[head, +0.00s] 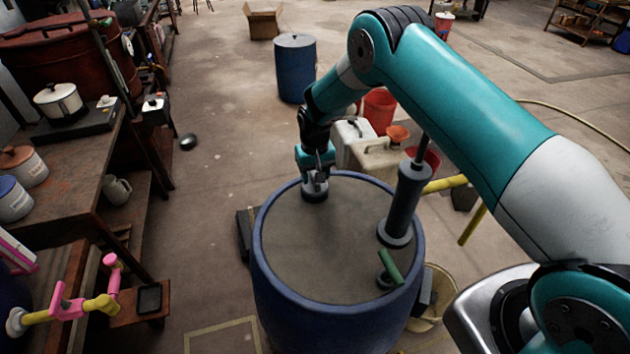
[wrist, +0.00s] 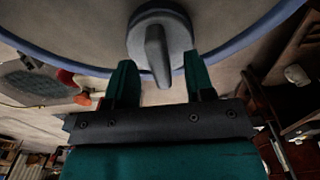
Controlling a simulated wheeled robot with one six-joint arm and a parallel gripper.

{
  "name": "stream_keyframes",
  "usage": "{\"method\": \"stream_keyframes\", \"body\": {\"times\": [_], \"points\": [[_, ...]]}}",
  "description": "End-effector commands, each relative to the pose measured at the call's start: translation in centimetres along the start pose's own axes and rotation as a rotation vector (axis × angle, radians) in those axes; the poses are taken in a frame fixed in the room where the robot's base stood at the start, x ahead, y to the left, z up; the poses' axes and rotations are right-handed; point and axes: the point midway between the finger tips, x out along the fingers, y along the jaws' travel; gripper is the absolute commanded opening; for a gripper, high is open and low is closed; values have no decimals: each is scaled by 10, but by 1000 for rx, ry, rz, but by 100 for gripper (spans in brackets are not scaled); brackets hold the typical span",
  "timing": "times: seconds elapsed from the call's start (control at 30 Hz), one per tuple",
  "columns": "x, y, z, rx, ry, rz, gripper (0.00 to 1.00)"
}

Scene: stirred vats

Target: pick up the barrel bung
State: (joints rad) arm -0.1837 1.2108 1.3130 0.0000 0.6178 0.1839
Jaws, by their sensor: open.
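The barrel bung is a dark grey round cap with a raised grip bar; it sits on the barrel top near the far rim in the head view (head: 314,195). It fills the upper middle of the wrist view (wrist: 160,35). The blue barrel (head: 300,305) has a flat grey-brown top. My gripper (head: 317,176) is over the bung, pointing down. In the wrist view my gripper (wrist: 161,76) is open, its two green fingers apart on either side of the lower end of the grip bar. I see gaps on both sides; the gripper partly hides the bung in the head view.
A dark upright cylinder with a shaft (head: 406,200) and a green-handled fitting (head: 388,267) stand on the barrel top at right. White jerrycans (head: 375,158) and a red bucket (head: 379,108) stand behind the barrel. A workbench (head: 75,165) is at left, with open floor between.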

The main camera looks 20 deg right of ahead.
Motion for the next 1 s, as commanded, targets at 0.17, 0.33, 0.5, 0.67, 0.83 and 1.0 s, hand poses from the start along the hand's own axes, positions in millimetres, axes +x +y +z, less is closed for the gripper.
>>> {"method": "stream_keyframes", "body": {"times": [0.17, 0.33, 0.5, 0.67, 0.83, 1.0], "points": [[17, 0, 0, 0, -1, 0, 49], [19, 0, 0, 0, 1, 0, 49], [19, 0, 0, 0, 0, 0, 24], [19, 0, 0, 0, 0, 0, 0], [18, 0, 0, 0, 0, 0, 0], [15, 0, 0, 0, 1, 0, 0]]}}
